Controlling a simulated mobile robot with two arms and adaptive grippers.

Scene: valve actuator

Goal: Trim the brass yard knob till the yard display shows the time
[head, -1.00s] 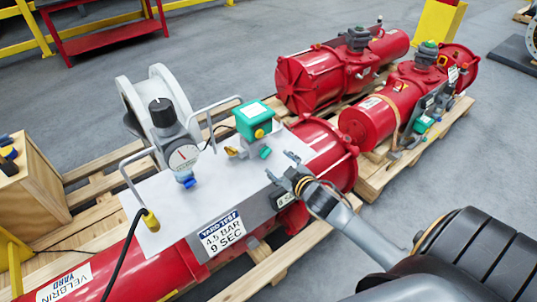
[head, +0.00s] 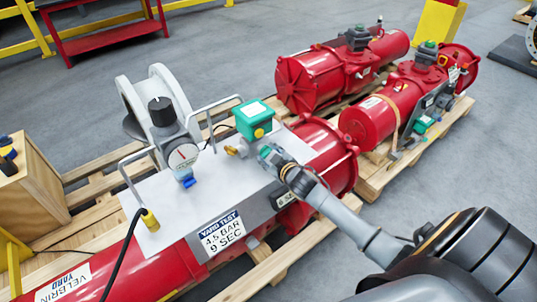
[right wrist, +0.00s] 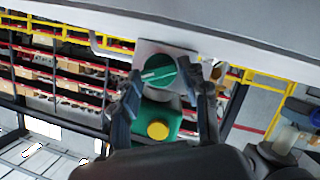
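My right gripper (head: 270,157) is at the green box (head: 255,121) on the actuator's pale plate. In the right wrist view its fingers (right wrist: 168,92) stand apart on either side of a green knob (right wrist: 158,72) with a white line. I cannot tell whether they touch it. A yellow round button (right wrist: 158,130) is on the green box. A small brass part (head: 231,151) sits left of the box, apart from my gripper; I cannot tell whether it is the yard knob. A label (head: 222,235) reads "YARD TEST 4.5 BAR 9 SEC". A small dark display-like plate (head: 287,197) is partly hidden by my arm. My left gripper is not in view.
A black-topped regulator with a round gauge (head: 183,156) stands left of the green box. Metal hoop handles (head: 133,175) rise from the plate. A black cable (head: 122,250) crosses the red cylinder. Other red actuators (head: 380,122) lie on a pallet behind.

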